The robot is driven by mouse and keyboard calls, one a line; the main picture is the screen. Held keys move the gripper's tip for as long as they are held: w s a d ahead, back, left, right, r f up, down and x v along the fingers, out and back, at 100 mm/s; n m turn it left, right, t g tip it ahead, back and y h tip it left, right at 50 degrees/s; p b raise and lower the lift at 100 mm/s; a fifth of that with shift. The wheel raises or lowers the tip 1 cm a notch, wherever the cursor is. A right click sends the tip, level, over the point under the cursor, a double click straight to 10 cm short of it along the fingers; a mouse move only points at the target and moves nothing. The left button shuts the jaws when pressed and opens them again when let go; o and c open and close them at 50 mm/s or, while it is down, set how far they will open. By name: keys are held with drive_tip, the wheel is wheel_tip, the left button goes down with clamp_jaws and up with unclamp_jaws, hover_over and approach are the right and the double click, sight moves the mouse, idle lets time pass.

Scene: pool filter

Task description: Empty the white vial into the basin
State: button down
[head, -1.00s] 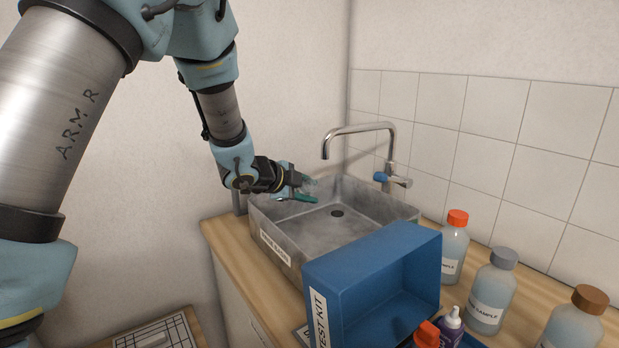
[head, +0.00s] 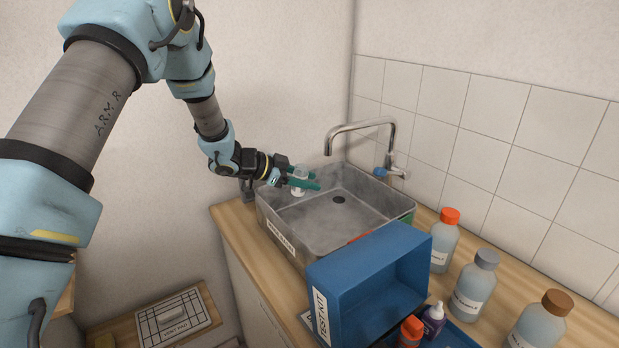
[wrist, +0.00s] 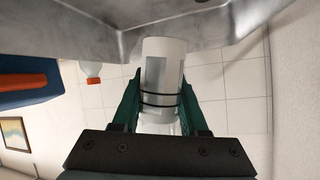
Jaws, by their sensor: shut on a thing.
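The vial (head: 299,183), white and translucent, is between the green fingers of my gripper (head: 302,181). The fingers are shut on it, over the left side of the metal basin (head: 387,231). In the wrist view the vial (wrist: 163,65) shows between the fingers (wrist: 162,97), with two dark bands around it and its wider end toward the basin (wrist: 60,38). I cannot tell whether liquid is in it or flowing out. The basin floor and its dark drain show, with no clear liquid on them.
A chrome faucet (head: 362,125) with a blue-tipped handle rises behind the basin. A blue test kit box (head: 375,290) stands in front of it. Bottles with orange (head: 444,243), grey (head: 472,287) and brown (head: 543,322) caps line the right. A tiled wall (head: 480,140) is behind.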

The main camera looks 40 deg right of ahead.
drive_tip(key=shift+f+n+g, duration=0.1)
drive_tip(key=shift+n+g, duration=0.7)
drive_tip(key=shift+w, duration=0.1)
drive_tip(key=w+r, duration=0.4)
drive_tip(key=w, duration=0.2)
drive_tip(key=shift+s, duration=0.1)
